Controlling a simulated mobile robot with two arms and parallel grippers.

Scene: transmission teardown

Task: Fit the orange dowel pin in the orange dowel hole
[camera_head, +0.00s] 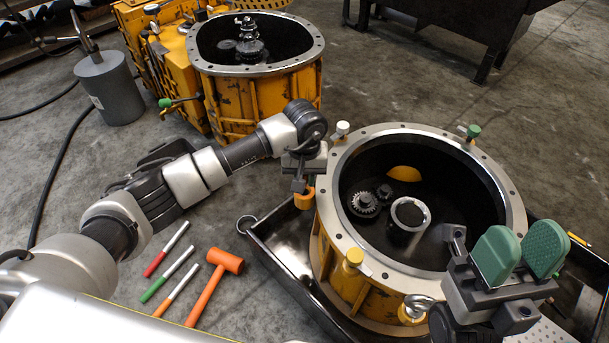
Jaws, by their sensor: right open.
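The large yellow housing (335,268) with a bare metal flange (515,212) stands at the centre right. A white-capped piece (342,129), a green-capped one (473,131) and a yellow-capped one (353,257) sit around the flange. My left gripper (300,184) points down at the housing's left side. An orange piece (304,199) shows right at its fingertips; I cannot tell whether it is the dowel pin or held. My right gripper (521,254), with green pads, is open and empty over the front right of the flange. I cannot make out the orange dowel hole.
A black tray (276,262) lies under the housing. Gears (363,204) and a metal sleeve (409,217) are inside it. An orange mallet (215,283) and several coloured-tipped tools (168,277) lie on the floor to the left. A second yellow housing (262,100) stands behind.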

